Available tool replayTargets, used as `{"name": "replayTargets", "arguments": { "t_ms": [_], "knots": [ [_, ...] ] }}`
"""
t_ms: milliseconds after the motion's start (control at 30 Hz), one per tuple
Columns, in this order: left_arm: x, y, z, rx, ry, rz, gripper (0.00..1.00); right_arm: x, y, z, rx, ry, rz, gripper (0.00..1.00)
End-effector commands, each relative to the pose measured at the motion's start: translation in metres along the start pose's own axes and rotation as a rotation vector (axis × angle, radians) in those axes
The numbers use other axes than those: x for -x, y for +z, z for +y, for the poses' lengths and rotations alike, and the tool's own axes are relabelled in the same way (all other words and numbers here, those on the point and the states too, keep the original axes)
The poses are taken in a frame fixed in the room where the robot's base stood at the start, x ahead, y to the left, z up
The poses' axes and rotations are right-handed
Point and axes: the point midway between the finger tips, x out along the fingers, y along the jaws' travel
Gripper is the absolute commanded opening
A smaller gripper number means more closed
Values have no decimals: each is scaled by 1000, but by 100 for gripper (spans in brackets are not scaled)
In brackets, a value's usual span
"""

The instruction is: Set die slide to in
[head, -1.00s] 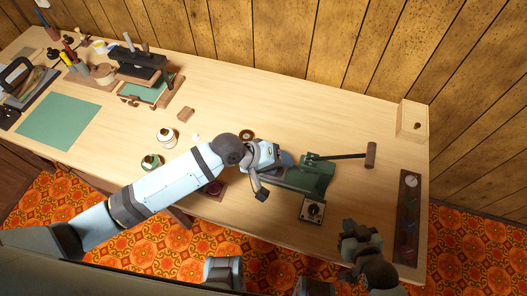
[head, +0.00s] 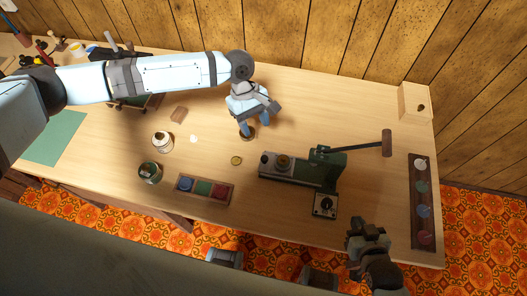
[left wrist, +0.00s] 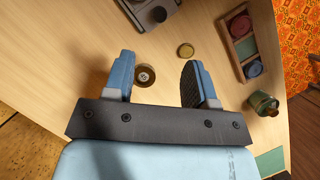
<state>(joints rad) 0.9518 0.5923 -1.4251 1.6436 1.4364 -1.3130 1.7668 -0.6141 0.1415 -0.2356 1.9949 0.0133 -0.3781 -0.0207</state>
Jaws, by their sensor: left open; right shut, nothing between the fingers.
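The green press (head: 325,168) stands right of the table's middle. The slide's end shows at the top of the left wrist view (left wrist: 155,12). My left gripper (head: 259,117) is open and empty, behind and left of the slide, apart from it. A brown round piece with a pale centre (left wrist: 145,75) lies on the table below its fingers. My right gripper (head: 366,245) is shut and empty by the front edge, right of the press.
A lever with a brown handle (head: 387,143) extends right from the press. A gold disc (head: 236,160) lies left of the slide. A tray of coloured pads (head: 204,191) and two jars (head: 150,173) stand further left. A dark rack of discs (head: 418,235) lies at right.

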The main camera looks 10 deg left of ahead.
Motion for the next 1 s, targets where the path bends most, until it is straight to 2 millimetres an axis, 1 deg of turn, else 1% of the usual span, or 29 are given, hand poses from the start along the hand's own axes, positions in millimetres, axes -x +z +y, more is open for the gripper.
{"name": "replayTargets", "arguments": {
  "t_ms": [33,100,300,400,500,600,700,967,1000],
  "knots": [
    [-11,1,0,-1,-2,-2,51,0,0,1,1,1,0,0],
    [-26,1,0,-2,-2,-1,51,0,-1,1,1,2,1,0],
    [-69,1,0,-2,-2,0,51,1,-1,1,1,2,1,0],
    [-86,1,0,-3,-1,0,51,1,-2,1,1,2,1,0],
    [-100,0,0,-2,0,0,51,1,-1,1,0,2,1,0],
    [-108,0,0,-2,1,0,51,1,-1,1,-1,2,1,0],
    [-112,1,0,-3,1,0,51,0,-1,0,-2,2,0,0],
    [-113,0,0,-3,2,0,51,0,-1,-1,-3,0,0,0],
    [-113,0,0,-3,2,0,44,0,-1,-1,-3,0,-1,0]
  ]
}}
